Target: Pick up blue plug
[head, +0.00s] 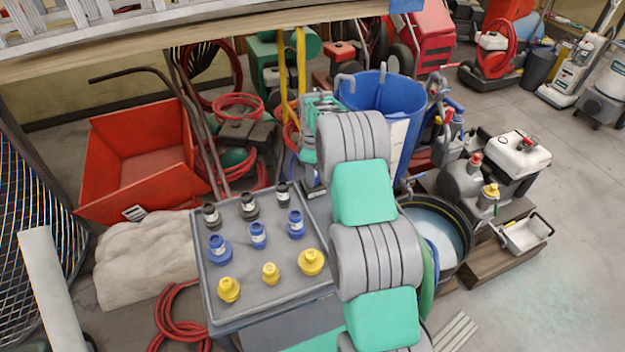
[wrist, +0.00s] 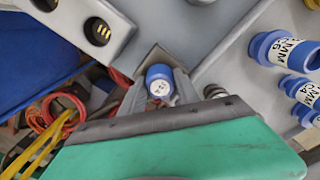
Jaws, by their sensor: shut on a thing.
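In the wrist view, my gripper (wrist: 163,88) is shut on a blue plug (wrist: 159,82) with a pale, marked end. The plug sits between the grey fingers. The head view does not clearly show the held plug or the fingertips, which my arm appears to hide. Three other blue plugs, left (head: 219,248), middle (head: 258,235) and right (head: 296,224), stand in the middle row of the grey tray (head: 237,309). Labelled blue plugs (wrist: 272,48) also show at the wrist view's right edge.
Black-topped plugs (head: 249,205) stand in the tray's back row, yellow plugs (head: 270,273) in its front row. A blue bin (head: 378,92) and a dark round tub (head: 437,232) are beside my arm. A red cart (head: 140,160) stands left. Open floor (head: 565,290) lies right.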

